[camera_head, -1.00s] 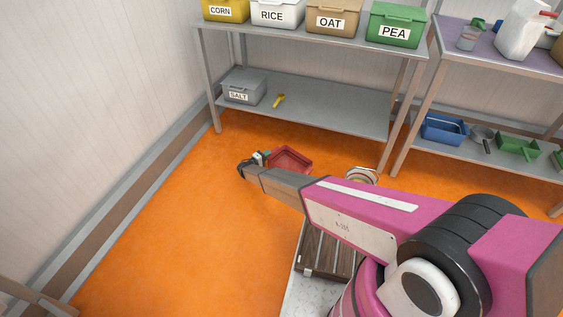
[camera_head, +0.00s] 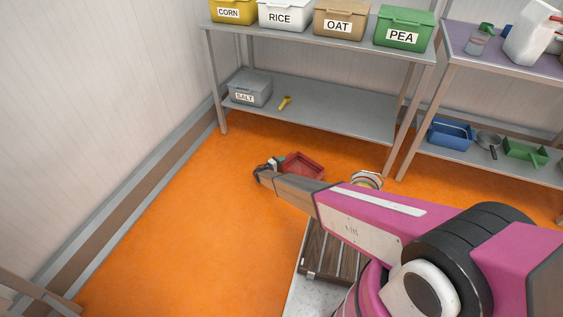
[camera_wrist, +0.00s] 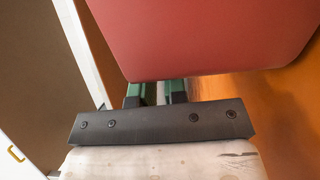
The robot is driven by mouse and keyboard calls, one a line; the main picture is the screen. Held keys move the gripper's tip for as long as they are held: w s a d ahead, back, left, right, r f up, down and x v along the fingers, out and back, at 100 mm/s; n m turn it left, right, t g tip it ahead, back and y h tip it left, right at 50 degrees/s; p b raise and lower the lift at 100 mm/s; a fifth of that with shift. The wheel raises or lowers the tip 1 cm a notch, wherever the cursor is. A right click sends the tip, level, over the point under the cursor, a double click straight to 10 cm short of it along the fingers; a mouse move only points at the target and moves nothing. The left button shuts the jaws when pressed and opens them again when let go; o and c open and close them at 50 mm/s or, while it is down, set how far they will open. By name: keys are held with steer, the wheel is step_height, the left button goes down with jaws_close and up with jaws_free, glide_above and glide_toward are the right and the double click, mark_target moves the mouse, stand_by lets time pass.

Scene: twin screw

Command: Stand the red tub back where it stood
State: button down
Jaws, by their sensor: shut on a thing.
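The red tub (camera_head: 302,168) is held out ahead of me over the orange floor, in front of the lower shelf. It looks open at the top, and its inside shows no contents. My gripper (camera_head: 271,163) is at the tub's left side in the head view, shut on it. In the wrist view the tub's red wall (camera_wrist: 200,35) fills the top, and the green fingers of my gripper (camera_wrist: 155,92) run up to it. The fingertips are hidden behind the tub. The gap between tub and floor cannot be judged.
A grey rack (camera_head: 320,112) carries CORN, RICE, OAT and PEA tubs on top. Its lower shelf holds a SALT tub (camera_head: 250,88) and a yellow scoop (camera_head: 285,102), with bare room to the right. A second rack stands at right. A round container (camera_head: 367,179) is right of the red tub.

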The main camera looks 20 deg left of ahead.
steer(key=c, duration=1.6)
jaws_free()
steer(key=shift+f, duration=0.1)
steer(key=o, duration=0.4)
steer(key=shift+o, duration=0.2)
steer(key=shift+s+a, duration=0.2)
steer(key=shift+s, duration=0.1)
steer(key=v, duration=1.1)
steer(key=shift+s+a, duration=0.1)
steer(key=shift+s, duration=0.05)
